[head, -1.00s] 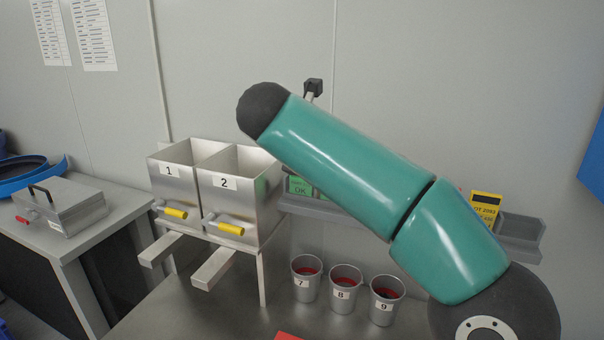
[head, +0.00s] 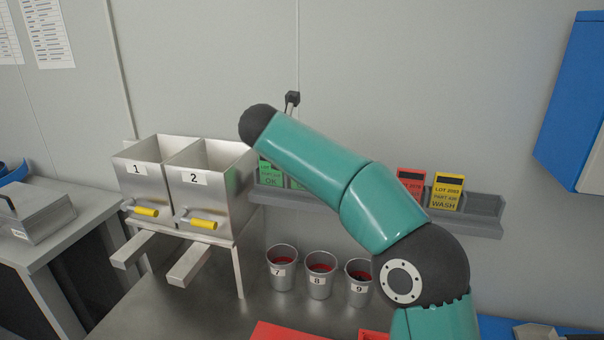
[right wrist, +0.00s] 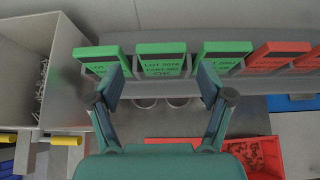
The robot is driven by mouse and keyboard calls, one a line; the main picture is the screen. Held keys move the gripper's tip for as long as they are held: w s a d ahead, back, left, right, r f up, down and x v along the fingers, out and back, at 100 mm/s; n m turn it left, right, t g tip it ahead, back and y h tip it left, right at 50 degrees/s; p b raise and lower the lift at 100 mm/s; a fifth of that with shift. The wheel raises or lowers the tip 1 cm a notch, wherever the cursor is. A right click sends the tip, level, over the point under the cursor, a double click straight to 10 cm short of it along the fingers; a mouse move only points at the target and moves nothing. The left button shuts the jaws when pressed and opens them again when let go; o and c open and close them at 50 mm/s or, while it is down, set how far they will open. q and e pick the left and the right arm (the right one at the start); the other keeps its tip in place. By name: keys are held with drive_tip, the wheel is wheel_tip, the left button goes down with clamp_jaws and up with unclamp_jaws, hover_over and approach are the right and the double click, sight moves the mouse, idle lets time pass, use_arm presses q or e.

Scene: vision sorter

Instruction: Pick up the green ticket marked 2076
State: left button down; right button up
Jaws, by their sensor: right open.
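In the right wrist view, three green tickets stand in a row on a grey rack. The middle green ticket (right wrist: 165,61) appears to read LOT 2076. A green ticket on its left (right wrist: 101,60) and one on its right (right wrist: 221,56) have lettering too small to read surely. My right gripper (right wrist: 161,80) is open and empty, its fingers spread on either side of the middle ticket, apart from it. In the head view, my right arm hides the gripper and part of the tickets; a green ticket (head: 270,173) shows beside the arm. My left gripper is not in view.
Red tickets (right wrist: 276,55) and a yellow ticket (head: 446,191) stand farther right on the rack (head: 481,218). Steel hoppers marked 1 and 2 (head: 210,200) stand close on the left. Cups 7, 8 and 9 (head: 319,285) and a red tray (right wrist: 281,145) are below.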

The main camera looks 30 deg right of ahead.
drive_tip(key=p+x, duration=0.1)
drive_tip(key=x, duration=0.4)
drive_tip(key=shift+d+f, duration=0.1)
drive_tip(key=shift+w+f, duration=0.1)
drive_tip(key=shift+w, duration=0.05)
drive_tip(key=shift+c, duration=0.3)
drive_tip(key=c, duration=0.7)
drive_tip(key=shift+o, duration=0.2)
wheel_tip(320, 180, up, 10)
drive_tip(key=p, duration=0.2)
